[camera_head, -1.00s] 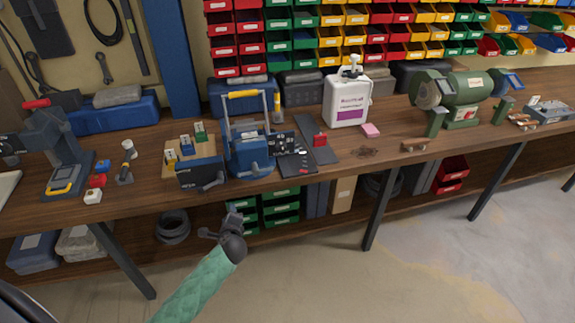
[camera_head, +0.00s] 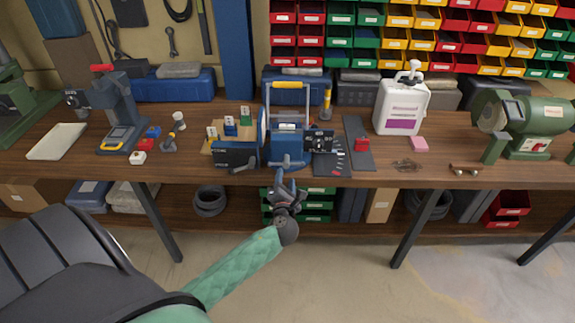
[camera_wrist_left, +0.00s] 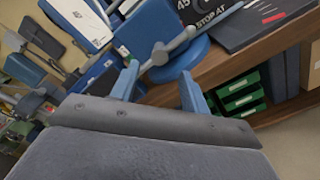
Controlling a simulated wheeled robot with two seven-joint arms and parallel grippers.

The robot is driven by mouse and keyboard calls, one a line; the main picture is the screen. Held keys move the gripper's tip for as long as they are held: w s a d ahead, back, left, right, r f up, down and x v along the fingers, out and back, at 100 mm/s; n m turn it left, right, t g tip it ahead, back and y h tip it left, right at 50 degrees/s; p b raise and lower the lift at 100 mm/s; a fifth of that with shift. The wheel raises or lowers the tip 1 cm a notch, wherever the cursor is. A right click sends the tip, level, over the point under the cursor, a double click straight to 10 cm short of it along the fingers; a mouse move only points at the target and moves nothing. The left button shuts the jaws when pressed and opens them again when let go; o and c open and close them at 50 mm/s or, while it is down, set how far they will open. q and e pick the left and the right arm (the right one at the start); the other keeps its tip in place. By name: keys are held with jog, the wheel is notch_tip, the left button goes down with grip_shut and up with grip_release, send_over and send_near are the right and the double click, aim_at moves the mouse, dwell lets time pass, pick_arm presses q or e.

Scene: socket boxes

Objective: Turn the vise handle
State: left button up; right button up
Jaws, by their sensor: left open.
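The blue vise (camera_head: 288,150) stands at the front edge of the wooden bench in the head view. Its grey bar handle shows in the left wrist view (camera_wrist_left: 178,42), with a round end and a hub on the blue vise body (camera_wrist_left: 150,28). My left gripper (camera_head: 286,186) is just below and in front of the vise, at the bench edge. In the left wrist view its two blue fingers (camera_wrist_left: 160,80) are spread apart and empty, with the handle just beyond their tips. I cannot tell whether they touch it. My right gripper is not in view.
A black sign (camera_head: 319,141) stands beside the vise and reads "STOP AT" in the wrist view. A dark box (camera_head: 234,155) is at its left. The bench edge (camera_head: 390,181) lies close to my gripper. A white jug (camera_head: 401,105) and green grinder (camera_head: 530,125) stand further right.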

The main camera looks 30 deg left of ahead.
aim_at(286, 166)
pick_arm(q)
jog(key=shift+m, duration=0.3)
jog(key=p+x, duration=0.2)
jog(key=x, duration=0.4)
jog(key=shift+w+a+r, duration=0.1)
jog(key=shift+w, duration=0.15)
jog(key=shift+w+a, duration=0.4)
jog(key=shift+w, duration=0.15)
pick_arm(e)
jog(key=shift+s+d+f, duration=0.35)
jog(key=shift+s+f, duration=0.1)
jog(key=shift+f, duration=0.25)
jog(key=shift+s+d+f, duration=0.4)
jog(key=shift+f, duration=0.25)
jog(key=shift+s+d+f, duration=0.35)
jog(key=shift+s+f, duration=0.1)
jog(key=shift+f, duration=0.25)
pick_arm(q)
jog(key=shift+c, duration=0.5)
jog(key=c, duration=0.9)
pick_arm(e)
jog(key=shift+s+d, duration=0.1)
